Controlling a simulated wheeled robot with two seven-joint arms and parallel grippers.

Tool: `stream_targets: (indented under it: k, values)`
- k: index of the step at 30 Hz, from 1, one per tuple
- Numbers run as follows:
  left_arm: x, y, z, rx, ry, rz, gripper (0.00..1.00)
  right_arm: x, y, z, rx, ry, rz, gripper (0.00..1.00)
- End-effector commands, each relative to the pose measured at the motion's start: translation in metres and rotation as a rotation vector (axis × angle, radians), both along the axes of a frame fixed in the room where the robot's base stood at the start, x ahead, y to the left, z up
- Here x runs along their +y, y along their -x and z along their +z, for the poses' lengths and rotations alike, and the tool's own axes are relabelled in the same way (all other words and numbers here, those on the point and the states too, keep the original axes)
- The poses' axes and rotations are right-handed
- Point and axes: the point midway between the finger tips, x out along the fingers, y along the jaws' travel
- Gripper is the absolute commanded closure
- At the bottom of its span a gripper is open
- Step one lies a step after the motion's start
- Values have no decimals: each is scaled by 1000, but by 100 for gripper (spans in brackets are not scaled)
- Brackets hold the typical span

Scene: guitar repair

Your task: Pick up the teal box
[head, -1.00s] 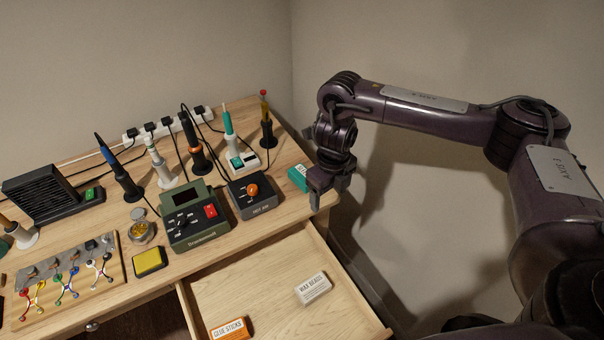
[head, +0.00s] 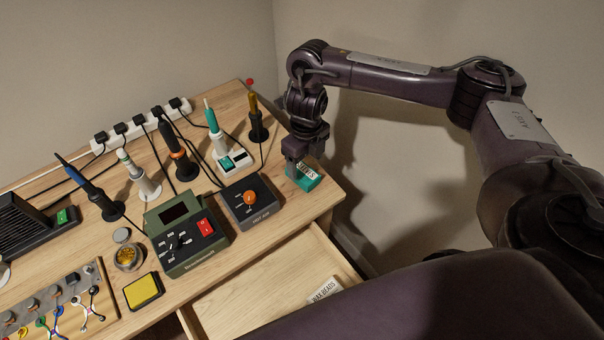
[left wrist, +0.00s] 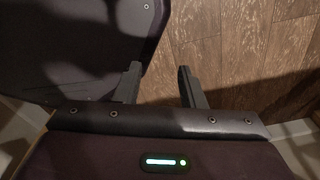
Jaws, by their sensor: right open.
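The teal box (head: 308,181) with a pale label stands at the right end of the workbench in the head view. My right gripper (head: 300,170) is open, pointing down at the box from above. Its fingers hide part of the box's back and left; I cannot tell whether they touch it. My left gripper (left wrist: 158,70) shows only in the left wrist view. Its two fingers are apart with nothing between them, above a brown wood floor.
A grey hot-air unit with an orange knob (head: 250,198) stands left of the box. A teal-handled iron (head: 212,118) stands behind it. An open drawer (head: 240,285) holds a wax beads box (head: 325,289). Part of my body covers the lower right.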

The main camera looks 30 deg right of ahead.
Motion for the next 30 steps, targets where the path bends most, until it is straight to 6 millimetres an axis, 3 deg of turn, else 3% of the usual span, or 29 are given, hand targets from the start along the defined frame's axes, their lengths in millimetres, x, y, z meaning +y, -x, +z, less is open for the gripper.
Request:
stream_targets:
  k: [3,7,13,17,28,30]
  values:
    - [0,8,-8,12,-1,-1,64,4,-3,-23,5,-2,-2,29]
    - [-1,5,-14,7,0,0,64,4,-4,-40,3,-1,-2,29]
    - [-3,-17,-12,-25,4,0,64,4,-5,-44,0,0,0,29]
    - [-4,-21,-11,-31,6,1,64,4,-5,-44,0,0,0,29]
    - [-2,-9,-13,-15,3,3,64,4,-5,-44,0,0,0,78]
    - [-2,-9,-13,-13,3,3,64,4,-5,-43,0,0,0,78]
